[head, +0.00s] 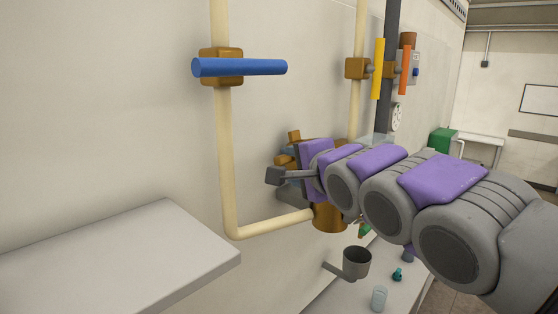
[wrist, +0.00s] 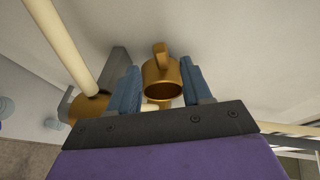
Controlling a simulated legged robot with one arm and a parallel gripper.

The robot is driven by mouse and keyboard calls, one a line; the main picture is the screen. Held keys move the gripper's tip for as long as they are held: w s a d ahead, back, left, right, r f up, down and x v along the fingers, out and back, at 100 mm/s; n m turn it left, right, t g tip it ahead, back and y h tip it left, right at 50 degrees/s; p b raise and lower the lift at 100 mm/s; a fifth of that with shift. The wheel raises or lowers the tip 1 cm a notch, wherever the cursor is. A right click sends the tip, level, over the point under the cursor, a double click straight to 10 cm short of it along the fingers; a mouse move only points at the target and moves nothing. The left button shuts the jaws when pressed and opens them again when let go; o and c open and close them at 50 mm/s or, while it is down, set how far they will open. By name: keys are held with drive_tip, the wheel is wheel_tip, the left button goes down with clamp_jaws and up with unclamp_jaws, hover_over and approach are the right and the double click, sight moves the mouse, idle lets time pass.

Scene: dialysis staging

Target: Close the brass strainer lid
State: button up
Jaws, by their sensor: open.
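The brass strainer lid (wrist: 160,80) shows in the wrist view as a round cup-like piece with a small upright tab. My gripper (wrist: 159,70) is open, with one blue finger on each side of the lid; I cannot tell whether either touches it. The brass strainer body (wrist: 88,108) lies to the left of the lid, at the end of a cream pipe. In the head view the strainer body (head: 330,218) is partly hidden behind my arm. Parts of the lid (head: 284,160) show beside my gripper (head: 284,168), the rest hidden by it.
A cream pipe with a blue valve handle (head: 240,67) runs down the wall to the strainer. Yellow (head: 378,68) and orange (head: 404,70) handles are farther right. A grey cup-like funnel (head: 356,262) is below. A pale shelf (head: 120,260) juts out at lower left.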

sight(286, 161)
drive_tip(key=w, duration=0.2)
drive_tip(key=w+f, duration=0.1)
drive_tip(key=w, duration=0.3)
drive_tip(key=shift+w+a+f+p, duration=0.1)
drive_tip(key=shift+w+f+p, duration=0.2)
drive_tip(key=shift+w+p, duration=0.05)
drive_tip(key=shift+w+a+f, duration=0.1)
drive_tip(key=shift+w+a, duration=0.05)
drive_tip(key=shift+a, duration=0.4)
drive_tip(key=shift+w+a+f, duration=0.1)
drive_tip(key=shift+w+a, duration=0.05)
drive_tip(key=shift+a, duration=0.4)
drive_tip(key=shift+d+r, duration=0.1)
drive_tip(key=shift+d, duration=0.75)
drive_tip(key=c, duration=0.7)
drive_tip(key=shift+s+a, duration=0.1)
clamp_jaws()
